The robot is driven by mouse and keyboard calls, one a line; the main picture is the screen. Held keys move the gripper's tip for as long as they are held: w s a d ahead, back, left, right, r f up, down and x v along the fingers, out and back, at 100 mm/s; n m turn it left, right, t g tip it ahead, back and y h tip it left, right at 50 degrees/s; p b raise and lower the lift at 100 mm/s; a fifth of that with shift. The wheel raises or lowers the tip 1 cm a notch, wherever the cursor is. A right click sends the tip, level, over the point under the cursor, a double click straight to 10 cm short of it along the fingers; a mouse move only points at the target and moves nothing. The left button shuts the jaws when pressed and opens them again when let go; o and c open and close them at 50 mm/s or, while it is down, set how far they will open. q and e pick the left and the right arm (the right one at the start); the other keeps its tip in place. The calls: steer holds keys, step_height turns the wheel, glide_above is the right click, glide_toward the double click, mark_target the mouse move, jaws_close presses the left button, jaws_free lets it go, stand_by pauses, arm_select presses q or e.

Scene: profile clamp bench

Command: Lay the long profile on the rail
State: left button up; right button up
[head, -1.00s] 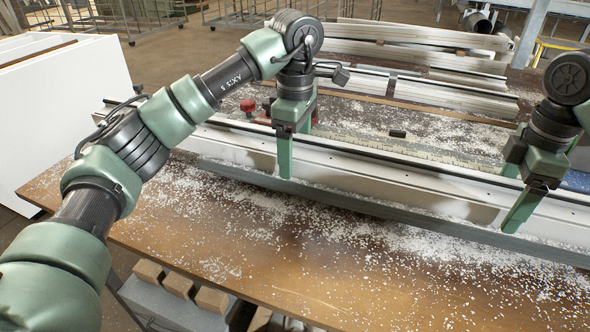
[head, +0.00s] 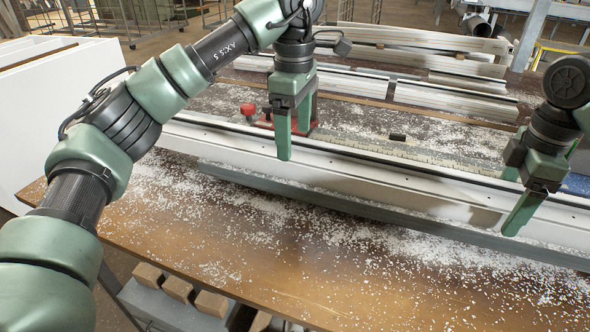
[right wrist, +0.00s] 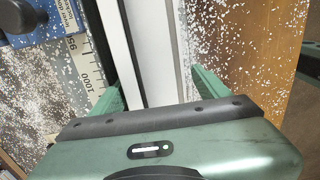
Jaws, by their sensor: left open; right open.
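The long profile (head: 400,188) is a white bar with a dark groove, running across the bench in the head view. It lies along the grey rail (head: 330,198), whose front shows below it; the contact underneath is hidden. My right gripper (head: 516,190) is open around the profile near the right side. In the right wrist view its fingers (right wrist: 158,92) stand on either side of the white profile (right wrist: 150,45), with gaps showing.
A red clamp (head: 249,109) and a measuring scale (head: 430,155) lie behind the profile. A blue block (right wrist: 65,20) is beside the scale. Spare profiles (head: 455,98) lie at the back. White chips cover the bench (head: 250,250); its front is otherwise clear.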

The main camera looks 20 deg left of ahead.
arm_select(q)
step_height(320, 180, up, 2)
steer(key=shift+s+r, duration=0.1)
steer(key=shift+r, duration=0.15)
arm_select(e)
steer(key=shift+f, duration=0.4)
arm_select(q)
steer(key=shift+r, duration=0.1)
arm_select(e)
steer(key=shift+r, duration=0.5)
arm_select(q)
steer(key=shift+w, duration=0.2)
arm_select(e)
step_height(320, 180, up, 7)
steer(key=shift+r, duration=0.15)
arm_select(q)
steer(key=shift+w+f, duration=0.1)
steer(key=shift+f, duration=0.1)
arm_select(e)
steer(key=shift+r, duration=0.25)
